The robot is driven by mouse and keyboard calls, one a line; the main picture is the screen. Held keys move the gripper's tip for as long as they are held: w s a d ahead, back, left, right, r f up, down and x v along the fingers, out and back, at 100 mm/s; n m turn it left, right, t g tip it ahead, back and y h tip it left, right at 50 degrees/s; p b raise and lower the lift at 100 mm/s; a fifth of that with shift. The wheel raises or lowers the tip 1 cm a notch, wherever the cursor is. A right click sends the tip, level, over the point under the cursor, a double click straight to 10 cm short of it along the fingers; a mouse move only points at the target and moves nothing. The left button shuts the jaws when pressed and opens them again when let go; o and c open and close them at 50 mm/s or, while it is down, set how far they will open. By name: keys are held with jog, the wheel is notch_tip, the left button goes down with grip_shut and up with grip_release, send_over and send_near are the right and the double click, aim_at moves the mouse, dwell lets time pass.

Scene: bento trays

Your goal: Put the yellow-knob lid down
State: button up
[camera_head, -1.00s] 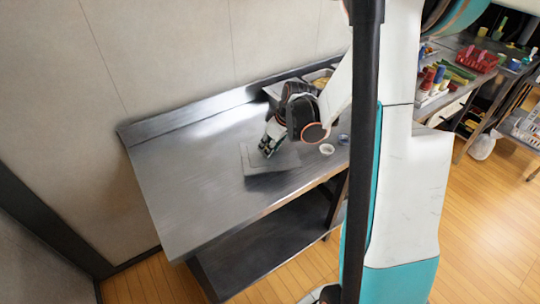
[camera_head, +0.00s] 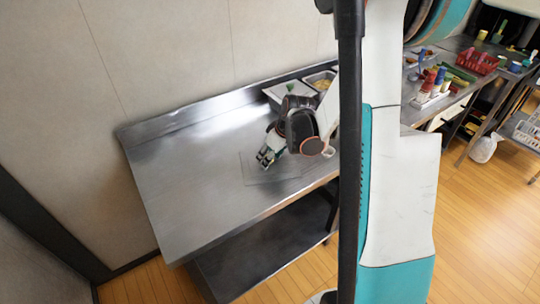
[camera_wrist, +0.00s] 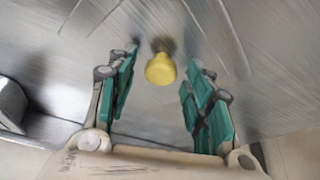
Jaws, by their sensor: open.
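The flat grey metal lid (camera_head: 256,172) lies on the steel table, faint against its surface. Its yellow knob (camera_wrist: 161,70) shows in the wrist view, between my two teal fingers and apart from both. My gripper (camera_head: 266,159) is over the lid, and in the wrist view my gripper (camera_wrist: 163,60) is open around the knob. In the head view the gripper hides the knob and part of the lid.
The steel table (camera_head: 195,190) is clear to the left and front of the lid. A metal container (camera_head: 278,91) and a food tray (camera_head: 318,78) stand at the back right. A white cup (camera_head: 328,153) stands right of the gripper.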

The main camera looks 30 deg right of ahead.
jog(key=p+v, duration=0.4)
jog(key=v, duration=0.8)
jog(key=shift+r, duration=0.15)
